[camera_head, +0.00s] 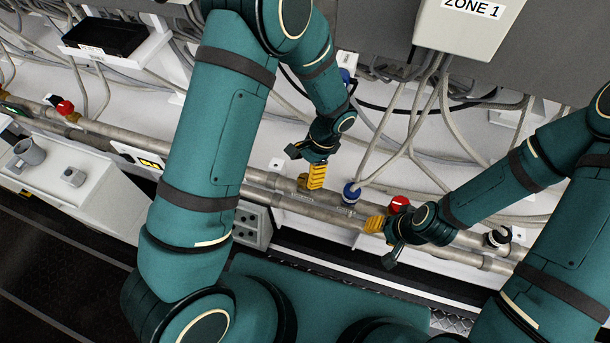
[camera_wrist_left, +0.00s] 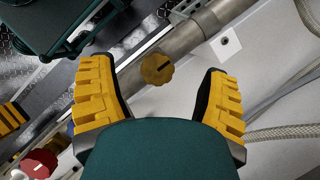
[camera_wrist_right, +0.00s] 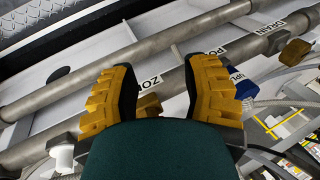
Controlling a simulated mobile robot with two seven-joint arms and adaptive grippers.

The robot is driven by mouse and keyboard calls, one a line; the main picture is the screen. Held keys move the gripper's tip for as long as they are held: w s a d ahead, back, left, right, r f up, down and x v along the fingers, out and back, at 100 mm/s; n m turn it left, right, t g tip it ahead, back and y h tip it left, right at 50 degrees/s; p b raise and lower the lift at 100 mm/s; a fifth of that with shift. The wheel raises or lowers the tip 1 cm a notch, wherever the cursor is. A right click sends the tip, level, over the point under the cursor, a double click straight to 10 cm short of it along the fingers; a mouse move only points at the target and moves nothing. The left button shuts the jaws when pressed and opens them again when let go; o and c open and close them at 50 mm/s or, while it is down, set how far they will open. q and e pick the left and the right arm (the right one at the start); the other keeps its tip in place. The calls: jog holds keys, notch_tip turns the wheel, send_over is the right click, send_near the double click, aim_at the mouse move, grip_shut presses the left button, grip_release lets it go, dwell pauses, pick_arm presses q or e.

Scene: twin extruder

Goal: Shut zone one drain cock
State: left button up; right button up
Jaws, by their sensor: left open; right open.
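A brass-coloured round knob (camera_wrist_left: 157,69) with a dark slanted line on its face sits by the pipe in the left wrist view. I take it for the drain cock. My left gripper (camera_head: 313,176) is open, with its yellow fingers (camera_wrist_left: 158,100) on either side of the knob's line and apart from it. A brass knob (camera_wrist_right: 296,51) also shows beside a "DRAIN" label (camera_wrist_right: 270,27) in the right wrist view. My right gripper (camera_head: 376,225) is open in front of the lower pipe; a small brass piece (camera_wrist_right: 149,104) shows between its fingers (camera_wrist_right: 165,98).
A blue knob (camera_head: 351,193) and a red knob (camera_head: 399,203) stand near the grippers. Pipes (camera_head: 260,180) run across, with hanging cables behind. The "ZONE 1" box (camera_head: 465,30) is above.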

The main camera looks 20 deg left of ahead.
aim_at(305, 179)
pick_arm(q)
jog(key=shift+r, duration=2.35)
